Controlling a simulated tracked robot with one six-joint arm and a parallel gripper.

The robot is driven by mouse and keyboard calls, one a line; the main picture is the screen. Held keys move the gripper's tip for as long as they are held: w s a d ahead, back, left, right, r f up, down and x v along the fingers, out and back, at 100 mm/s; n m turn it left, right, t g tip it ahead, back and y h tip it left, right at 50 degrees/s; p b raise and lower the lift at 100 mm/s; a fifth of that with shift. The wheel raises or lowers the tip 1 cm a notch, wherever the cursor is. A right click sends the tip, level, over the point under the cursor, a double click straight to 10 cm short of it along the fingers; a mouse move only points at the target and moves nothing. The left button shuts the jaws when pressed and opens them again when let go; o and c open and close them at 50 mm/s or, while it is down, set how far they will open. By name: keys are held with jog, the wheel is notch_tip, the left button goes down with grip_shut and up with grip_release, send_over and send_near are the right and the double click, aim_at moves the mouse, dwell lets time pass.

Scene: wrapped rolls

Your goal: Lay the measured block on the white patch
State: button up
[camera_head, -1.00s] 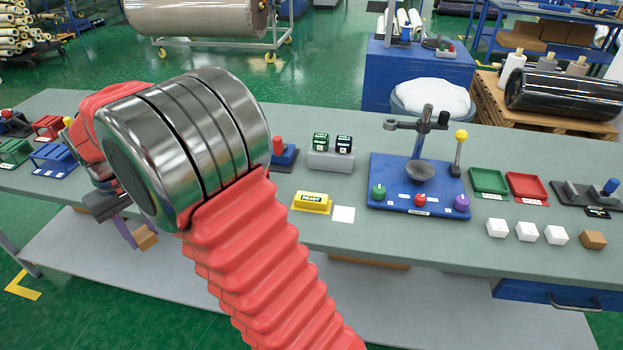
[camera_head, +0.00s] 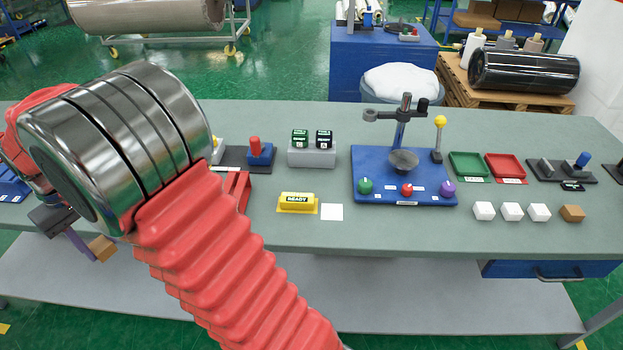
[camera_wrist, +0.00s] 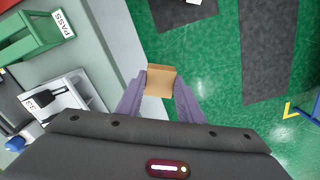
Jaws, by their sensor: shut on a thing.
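My gripper (camera_wrist: 160,84) is shut on a tan block (camera_wrist: 161,77), which sits between its two purple fingers in the wrist view. In the head view the block (camera_head: 102,248) shows at the lower left, below my arm and in front of the bench's near edge. The fingers are partly hidden there. The white patch (camera_head: 332,212) is a flat, bare square on the bench top, right of the yellow READY sign (camera_head: 297,203). My gripper is well to the left of the patch.
A blue fixture (camera_head: 375,195) with a post and coloured knobs stands right of the patch. Several small cubes, white (camera_head: 512,211) and brown (camera_head: 572,213), sit at the right. Green (camera_head: 469,164) and red (camera_head: 505,166) trays lie behind them. A green PASS tray (camera_wrist: 35,35) shows in the wrist view.

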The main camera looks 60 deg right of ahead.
jog(key=shift+d, duration=0.2)
jog(key=s+d+m, duration=0.1)
jog(key=s+d, duration=0.2)
jog(key=d, duration=0.6)
jog(key=s+d+r+m, duration=0.1)
jog(key=s+d, duration=0.3)
jog(key=d, duration=0.6)
jog(key=s+d+m, duration=0.2)
jog(key=s+d, duration=0.2)
jog(key=d, duration=0.6)
jog(key=shift+d+r+m, duration=0.25)
jog(key=shift+r+m, duration=0.05)
jog(key=shift+r, duration=0.1)
jog(key=s+d+n, duration=0.5)
jog(key=s+d, duration=0.2)
jog(key=s, duration=0.5)
jog(key=s+d+f+n, duration=0.1)
jog(key=s+d+n, duration=0.4)
jog(key=s, duration=0.7)
jog(key=shift+s+d+f, duration=0.2)
jog(key=shift+s+d, duration=0.05)
jog(key=shift+d, duration=0.8)
jog(key=shift+s, duration=0.1)
jog(key=shift+f, duration=2.5)
jog(key=shift+f, duration=0.15)
